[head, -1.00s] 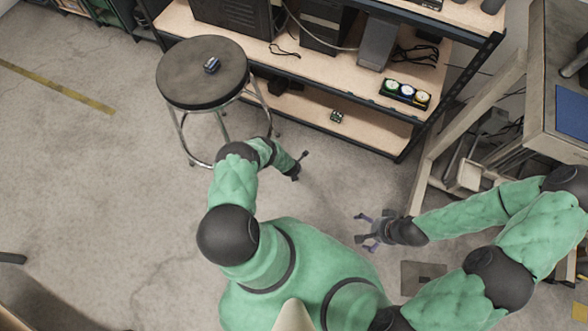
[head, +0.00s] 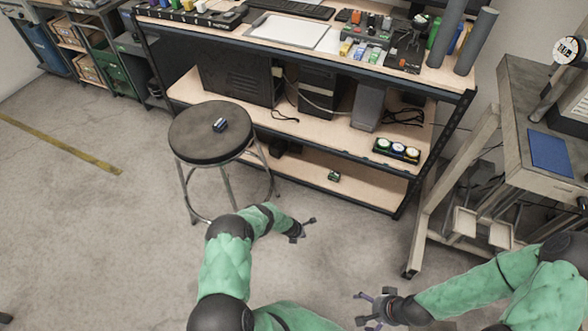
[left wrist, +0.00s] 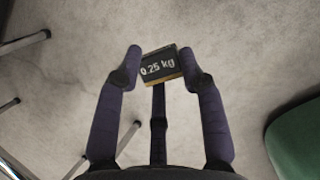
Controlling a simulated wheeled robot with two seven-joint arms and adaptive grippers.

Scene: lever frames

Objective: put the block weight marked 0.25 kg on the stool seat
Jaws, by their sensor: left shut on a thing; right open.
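The block weight (left wrist: 159,67), dark with brassy edges and marked "0.25 kg", sits between the two fingers of my left gripper (left wrist: 161,66) in the left wrist view, the gripper shut on it. In the head view my left gripper (head: 306,226) hangs over the floor, right of and nearer than the stool; the block cannot be made out there. The round dark stool seat (head: 195,150) stands on metal legs, with a small dark blue object (head: 220,125) on it. My right gripper (head: 370,309) is open and empty at the lower middle.
A shelf bench (head: 300,180) stands behind the stool, holding computer cases, a three-dial gauge set (head: 397,150) and a small green item (head: 334,176). A wooden workbench (head: 530,165) is at the right. Most of the stool seat around the blue object is bare.

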